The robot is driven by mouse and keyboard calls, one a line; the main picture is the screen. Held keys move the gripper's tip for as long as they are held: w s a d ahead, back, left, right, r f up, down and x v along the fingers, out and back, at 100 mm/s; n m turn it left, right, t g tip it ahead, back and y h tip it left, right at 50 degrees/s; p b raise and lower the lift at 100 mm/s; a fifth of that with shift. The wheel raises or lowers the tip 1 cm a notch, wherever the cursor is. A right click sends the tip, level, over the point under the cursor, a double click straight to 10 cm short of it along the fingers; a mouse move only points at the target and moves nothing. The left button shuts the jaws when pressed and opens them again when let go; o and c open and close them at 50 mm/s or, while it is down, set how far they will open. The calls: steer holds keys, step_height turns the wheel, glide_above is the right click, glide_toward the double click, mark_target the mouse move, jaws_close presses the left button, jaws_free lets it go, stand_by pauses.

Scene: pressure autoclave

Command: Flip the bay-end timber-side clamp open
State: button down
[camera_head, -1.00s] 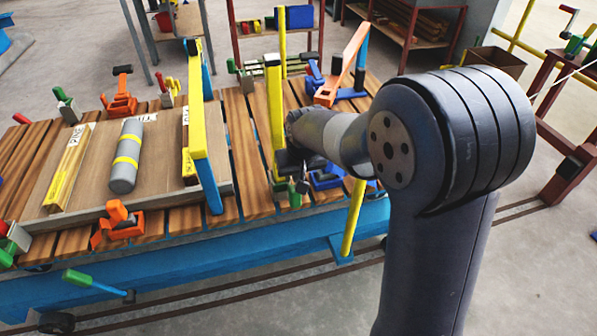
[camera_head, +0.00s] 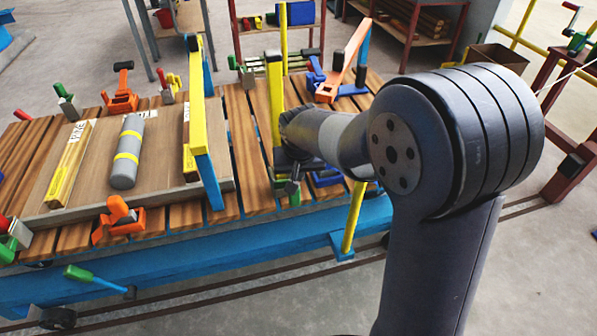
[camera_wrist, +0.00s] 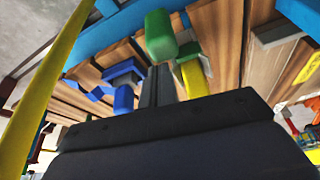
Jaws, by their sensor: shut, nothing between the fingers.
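My gripper (camera_wrist: 163,86) is shut and empty; its dark fingers show in the wrist view. A green clamp grip (camera_wrist: 160,35) lies just beyond the fingertips; I cannot tell if they touch. Another green clamp part (camera_wrist: 189,52) with a yellow piece (camera_wrist: 194,80) sits to its right, and a blue clamp (camera_wrist: 123,75) is left of the fingers. In the head view, a green clamp (camera_head: 294,197) stands at the bench's near edge, partly hidden by my wrist. A blue clamp (camera_head: 327,177) lies to its right. I cannot tell which clamp is the bay-end timber-side one.
The slatted bench (camera_head: 250,150) carries a wooden tray (camera_head: 90,213) with a grey cylinder (camera_head: 127,150) and a timber strip (camera_head: 68,170). An orange clamp (camera_head: 117,215) sits on the near edge.

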steer(key=s+m, duration=0.1)
steer(key=a+m+h+b, duration=0.1)
steer(key=m, duration=0.1)
steer(key=s+m, duration=0.1)
steer(key=m, duration=0.1)
steer(key=shift+s+a+f+h+b, duration=0.1)
steer(key=shift+s+a+h+b, duration=0.2)
steer(key=shift+s+a+b, duration=0.1)
steer(key=a+m, duration=0.1)
steer(key=s+a+m+h, duration=0.1)
steer(key=m, duration=0.1)
steer(key=a+m+g, duration=0.1)
steer(key=m, duration=0.1)
steer(key=shift+s+b, duration=0.35)
steer(key=shift+b, duration=0.05)
steer(key=shift+a, duration=0.2)
